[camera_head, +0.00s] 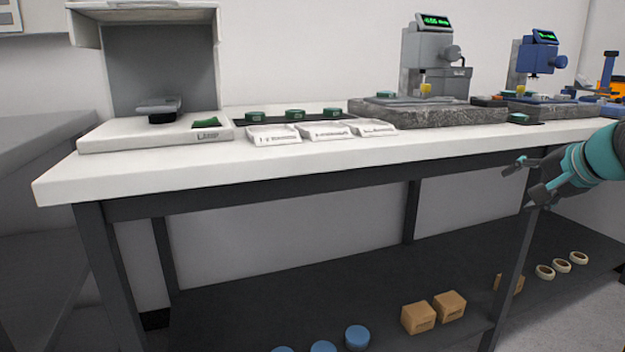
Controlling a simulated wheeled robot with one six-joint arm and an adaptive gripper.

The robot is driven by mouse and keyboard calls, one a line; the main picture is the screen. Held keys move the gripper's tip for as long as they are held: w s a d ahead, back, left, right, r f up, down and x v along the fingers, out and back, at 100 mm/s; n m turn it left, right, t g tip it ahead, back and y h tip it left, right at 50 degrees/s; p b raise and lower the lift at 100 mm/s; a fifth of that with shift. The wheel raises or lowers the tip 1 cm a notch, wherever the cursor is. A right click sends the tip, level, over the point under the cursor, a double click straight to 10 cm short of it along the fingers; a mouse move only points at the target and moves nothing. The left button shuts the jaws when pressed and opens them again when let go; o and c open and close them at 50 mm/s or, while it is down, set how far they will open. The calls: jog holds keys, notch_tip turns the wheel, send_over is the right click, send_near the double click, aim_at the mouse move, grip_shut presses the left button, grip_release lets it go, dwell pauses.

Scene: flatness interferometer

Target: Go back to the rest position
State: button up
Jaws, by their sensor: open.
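My gripper (524,178) is at the right of the head view, in front of the front edge of the white-topped bench (200,176). Its two dark fingers are spread apart and point left. Nothing shows between them. The teal wrist of my arm comes in from the right edge of the picture. The gripper looks apart from the bench, though the exact gap cannot be told.
On the bench stand a hooded instrument (147,70), three white trays (323,131), green pucks (294,114), a grey gauge on granite (428,113) and a blue gauge (541,58). The lower shelf holds boxes (418,317), blue discs (357,338) and rolls (545,272).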

jog(key=s+a+f+n+g+h+p, duration=0.2)
jog(key=s+a+f+n+g+p, duration=0.3)
jog(key=s+a+f, duration=0.9)
jog(key=s+a+r+n+p, duration=0.1)
jog(key=s+a+n+p, duration=0.2)
jog(key=s+a+n, duration=0.3)
jog(key=s+a, duration=0.3)
jog(key=shift+s+a+y, duration=0.3)
jog(key=shift+s+a, duration=0.1)
jog(key=shift+r, duration=0.1)
